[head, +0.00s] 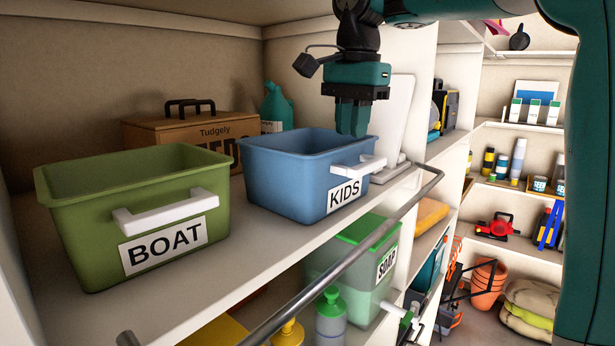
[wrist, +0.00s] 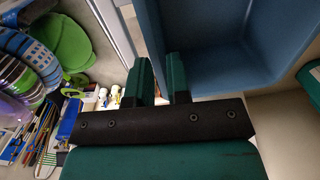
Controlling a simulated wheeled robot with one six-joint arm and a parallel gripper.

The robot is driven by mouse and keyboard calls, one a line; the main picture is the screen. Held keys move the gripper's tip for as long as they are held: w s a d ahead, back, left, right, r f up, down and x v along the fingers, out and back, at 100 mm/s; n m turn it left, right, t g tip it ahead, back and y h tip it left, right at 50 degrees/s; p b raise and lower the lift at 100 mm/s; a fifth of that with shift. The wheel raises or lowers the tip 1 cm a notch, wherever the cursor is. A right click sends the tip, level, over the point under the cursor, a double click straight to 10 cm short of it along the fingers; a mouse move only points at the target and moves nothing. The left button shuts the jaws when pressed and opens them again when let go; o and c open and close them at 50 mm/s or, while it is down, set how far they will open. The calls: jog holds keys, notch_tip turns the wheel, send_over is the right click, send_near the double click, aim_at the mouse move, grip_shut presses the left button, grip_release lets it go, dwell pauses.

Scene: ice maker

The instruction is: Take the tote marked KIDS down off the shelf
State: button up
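The blue tote marked KIDS (head: 285,165) stands upright on the upper shelf, with a white handle (head: 358,168) on its front face above the label. My gripper (head: 353,133) points down at the tote's right rim, above and behind the handle. In the wrist view the fingers (wrist: 160,82) are apart with a gap between them, and the tote's blue wall and inside (wrist: 225,40) show beside and beyond them. I cannot tell whether the rim is between the fingers. The handle is not clear in the wrist view.
A green tote marked BOAT (head: 130,200) stands close on the left. A cardboard box (head: 165,130) and a teal jug (head: 277,108) are behind. A metal rail (head: 345,265) runs along the shelf front. A white board (head: 395,120) leans to the right. A SOAP bin (head: 350,275) is below.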

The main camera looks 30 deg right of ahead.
aim_at(347, 183)
jog(key=f+b, duration=0.6)
jog(key=f, duration=0.1)
jog(key=shift+s+a, duration=0.1)
jog(key=shift+a, duration=0.2)
jog(key=shift+r, duration=0.15)
grip_shut()
